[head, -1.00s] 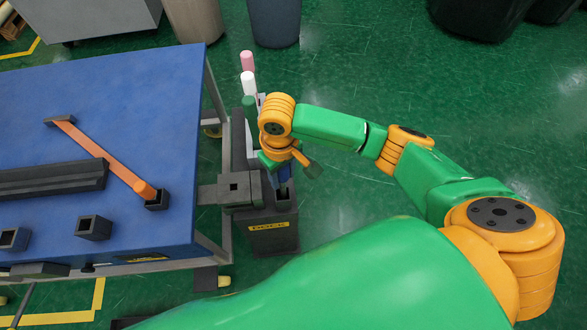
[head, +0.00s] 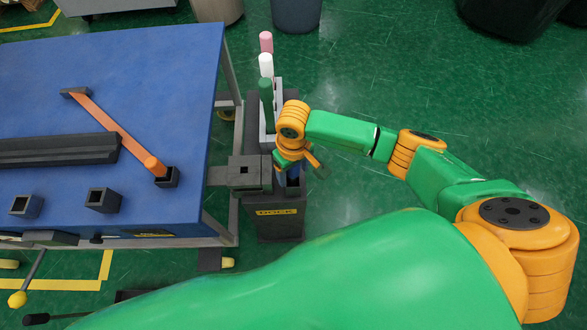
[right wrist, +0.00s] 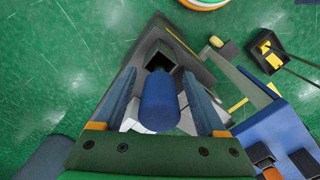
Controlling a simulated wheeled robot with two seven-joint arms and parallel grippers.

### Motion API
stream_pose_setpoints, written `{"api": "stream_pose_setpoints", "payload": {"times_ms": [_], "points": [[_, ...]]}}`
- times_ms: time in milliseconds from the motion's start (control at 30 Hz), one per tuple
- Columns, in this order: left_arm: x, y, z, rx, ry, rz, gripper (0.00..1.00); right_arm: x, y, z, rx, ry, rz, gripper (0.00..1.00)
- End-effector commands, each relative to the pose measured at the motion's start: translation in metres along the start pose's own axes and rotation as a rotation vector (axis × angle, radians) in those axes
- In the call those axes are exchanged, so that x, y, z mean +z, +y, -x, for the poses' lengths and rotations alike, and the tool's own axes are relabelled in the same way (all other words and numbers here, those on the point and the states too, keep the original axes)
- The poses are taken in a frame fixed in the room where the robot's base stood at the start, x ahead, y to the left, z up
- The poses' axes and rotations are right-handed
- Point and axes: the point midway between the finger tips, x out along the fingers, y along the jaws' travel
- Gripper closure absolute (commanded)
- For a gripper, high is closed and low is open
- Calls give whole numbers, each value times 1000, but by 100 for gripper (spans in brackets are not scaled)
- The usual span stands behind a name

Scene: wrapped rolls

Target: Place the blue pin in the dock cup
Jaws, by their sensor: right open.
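The blue pin (right wrist: 160,105) lies between the two spread fingers of my right gripper (right wrist: 158,84) in the right wrist view, with visible gaps on both sides. Beyond its far end is the dark square opening of the dock cup (right wrist: 158,56). The pin's lower end is hidden, so I cannot tell how deep it sits in the cup. In the head view my right gripper (head: 291,172) points down over the near end of the dark dock (head: 277,228), which has a yellow DOCK label. My left gripper is not in view.
Green (head: 267,98), white (head: 266,65) and pink (head: 266,42) pins stand in a row behind my right gripper. A blue table (head: 160,60) on the left carries an orange bar (head: 115,130) and black square sockets (head: 103,200). Green floor is open to the right.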

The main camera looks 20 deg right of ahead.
Motion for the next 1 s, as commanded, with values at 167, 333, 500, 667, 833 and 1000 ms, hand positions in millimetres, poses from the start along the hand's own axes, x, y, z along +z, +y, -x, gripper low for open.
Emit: {"api": "stream_pose_setpoints", "payload": {"times_ms": [167,333,500,667,833,1000], "points": [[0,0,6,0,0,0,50,-1,0,22,-2,4,0,26],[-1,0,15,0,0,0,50,-1,0,72,-1,6,2,26],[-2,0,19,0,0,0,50,-1,0,109,-2,2,1,26],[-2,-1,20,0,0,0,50,0,0,122,-1,0,0,26],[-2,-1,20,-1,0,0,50,0,0,123,-1,-1,0,26],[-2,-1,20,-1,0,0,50,0,0,123,-1,-1,0,26]]}}
